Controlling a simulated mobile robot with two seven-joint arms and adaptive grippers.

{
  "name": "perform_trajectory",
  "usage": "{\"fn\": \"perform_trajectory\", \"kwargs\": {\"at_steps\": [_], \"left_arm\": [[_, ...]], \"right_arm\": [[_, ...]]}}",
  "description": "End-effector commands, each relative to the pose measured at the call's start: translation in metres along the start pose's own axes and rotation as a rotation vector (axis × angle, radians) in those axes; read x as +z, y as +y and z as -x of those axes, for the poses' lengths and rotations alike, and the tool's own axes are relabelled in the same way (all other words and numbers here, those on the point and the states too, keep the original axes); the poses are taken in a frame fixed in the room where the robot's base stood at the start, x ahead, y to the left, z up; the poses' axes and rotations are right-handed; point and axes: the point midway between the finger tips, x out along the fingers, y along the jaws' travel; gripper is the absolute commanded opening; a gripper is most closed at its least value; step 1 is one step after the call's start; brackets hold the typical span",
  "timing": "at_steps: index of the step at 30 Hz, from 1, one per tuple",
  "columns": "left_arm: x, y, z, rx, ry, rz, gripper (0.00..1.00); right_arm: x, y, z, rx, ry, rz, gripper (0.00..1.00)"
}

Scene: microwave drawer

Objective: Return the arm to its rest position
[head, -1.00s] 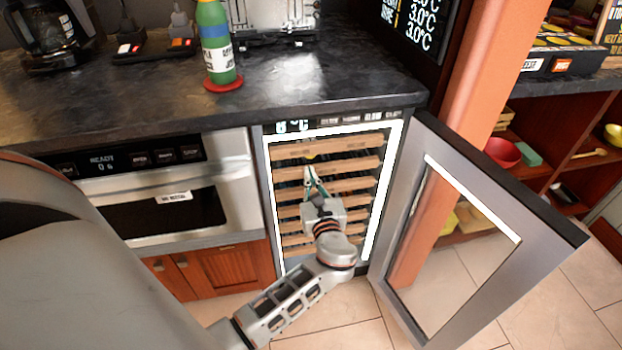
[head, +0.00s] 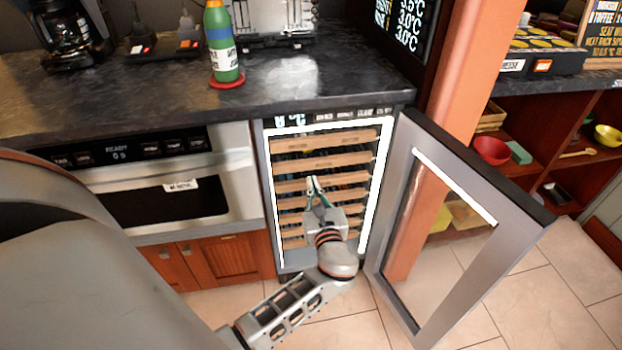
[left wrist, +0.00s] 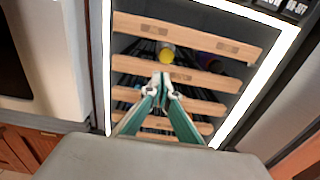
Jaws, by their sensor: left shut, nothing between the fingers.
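My left gripper (head: 316,187) is shut and empty, its green fingers meeting at the tips. In the head view it is in front of the open wine cooler (head: 265,185), over its wooden racks. In the left wrist view the gripper (left wrist: 161,82) points at the racks (left wrist: 185,56), and a yellow-capped bottle end (left wrist: 167,52) shows behind it. I cannot tell whether it touches a rack. My left forearm reaches up from the bottom of the head view. My right gripper is not in view.
The cooler's door (head: 470,190) stands wide open to the right of my arm. A microwave drawer (head: 150,205) is at the left under the dark counter (head: 130,100). A green bottle (head: 221,45) stands on a red coaster (head: 227,82). Tiled floor (head: 500,285) is clear at lower right.

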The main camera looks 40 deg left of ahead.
Motion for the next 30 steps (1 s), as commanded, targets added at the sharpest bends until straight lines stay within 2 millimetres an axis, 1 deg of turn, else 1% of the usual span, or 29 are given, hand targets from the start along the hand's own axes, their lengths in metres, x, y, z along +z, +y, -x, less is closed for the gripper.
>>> {"fn": "perform_trajectory", "kwargs": {"at_steps": [1,6,10,15,20,23,26,29,30], "left_arm": [[0.002,0.000,0.012,0.001,0.000,0.002,0.00],[0.002,0.000,0.045,0.001,-0.001,0.002,0.00],[0.002,0.000,0.062,0.002,-0.002,0.001,0.00],[0.001,0.001,0.073,0.002,-0.002,0.001,0.00],[0.001,0.001,0.075,0.002,-0.002,0.001,0.00],[-0.001,0.002,0.075,-0.005,0.014,0.023,0.00],[-0.015,0.008,0.080,-0.037,0.095,0.139,0.00],[-0.041,0.018,0.095,-0.083,0.264,0.376,0.00],[-0.054,0.023,0.106,-0.094,0.354,0.500,0.00]], "right_arm": [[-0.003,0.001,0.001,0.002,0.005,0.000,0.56],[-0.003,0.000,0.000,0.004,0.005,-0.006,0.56],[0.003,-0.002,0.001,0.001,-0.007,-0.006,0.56],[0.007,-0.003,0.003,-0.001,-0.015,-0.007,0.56],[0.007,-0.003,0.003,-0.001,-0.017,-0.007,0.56],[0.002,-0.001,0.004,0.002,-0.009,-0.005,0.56],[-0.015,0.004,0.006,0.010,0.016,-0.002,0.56],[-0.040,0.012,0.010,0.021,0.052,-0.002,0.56],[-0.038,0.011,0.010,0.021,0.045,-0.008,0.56]]}}
